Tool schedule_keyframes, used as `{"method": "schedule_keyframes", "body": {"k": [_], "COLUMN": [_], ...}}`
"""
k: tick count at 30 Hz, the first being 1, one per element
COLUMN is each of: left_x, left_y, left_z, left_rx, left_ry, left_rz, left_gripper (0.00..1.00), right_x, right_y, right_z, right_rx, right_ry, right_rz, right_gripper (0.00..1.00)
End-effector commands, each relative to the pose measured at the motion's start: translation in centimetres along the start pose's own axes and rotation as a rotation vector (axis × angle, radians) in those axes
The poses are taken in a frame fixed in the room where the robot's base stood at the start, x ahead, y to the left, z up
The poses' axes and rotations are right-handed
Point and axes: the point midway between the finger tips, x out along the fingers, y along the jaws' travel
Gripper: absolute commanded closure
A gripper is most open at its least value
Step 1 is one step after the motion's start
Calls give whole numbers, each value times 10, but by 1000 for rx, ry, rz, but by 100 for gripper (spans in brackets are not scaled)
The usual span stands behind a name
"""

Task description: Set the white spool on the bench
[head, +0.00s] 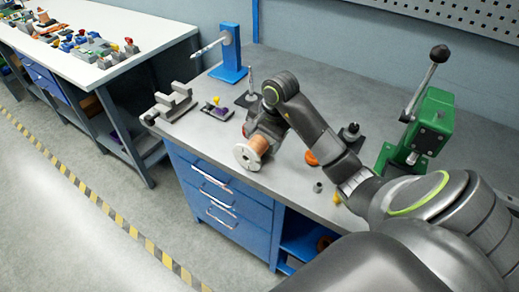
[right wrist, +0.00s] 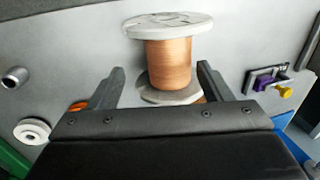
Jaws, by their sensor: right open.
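The white spool (head: 248,155), with pale flanges and copper-coloured wire, is at the front edge of the grey bench (head: 290,190). It looks to lie on its side, one flange facing the front; whether it touches the bench is hard to tell. My right gripper (head: 262,130) is directly behind it, partly hidden by its own arm. In the right wrist view the spool (right wrist: 170,62) stands out between the two spread fingers, with visible gaps beside the wire. The near flange sits between the fingertips. My left gripper is not in view.
A green lever press (head: 425,125) stands at the right. A blue post stand (head: 230,55) is at the back. A grey V-block bracket (head: 172,103) and a purple-and-yellow part (head: 216,108) lie left of the spool. An orange ring (head: 312,158) and a small grey bushing (head: 318,187) lie to its right.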

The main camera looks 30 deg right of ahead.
Motion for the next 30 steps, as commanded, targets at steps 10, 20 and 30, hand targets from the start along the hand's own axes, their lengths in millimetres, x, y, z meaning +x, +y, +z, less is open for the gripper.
{"method": "schedule_keyframes", "body": {"k": [10, 20, 30], "left_x": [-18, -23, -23], "left_y": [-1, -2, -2], "left_z": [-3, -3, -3], "left_rx": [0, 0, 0], "left_ry": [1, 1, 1], "left_rz": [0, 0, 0], "left_gripper": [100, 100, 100], "right_x": [-68, -74, -74], "right_y": [-1, 0, 0], "right_z": [0, 0, 0], "right_rx": [1, 0, 1], "right_ry": [-1, -1, -1], "right_rz": [1, 0, 0], "right_gripper": [28, 28, 28]}}
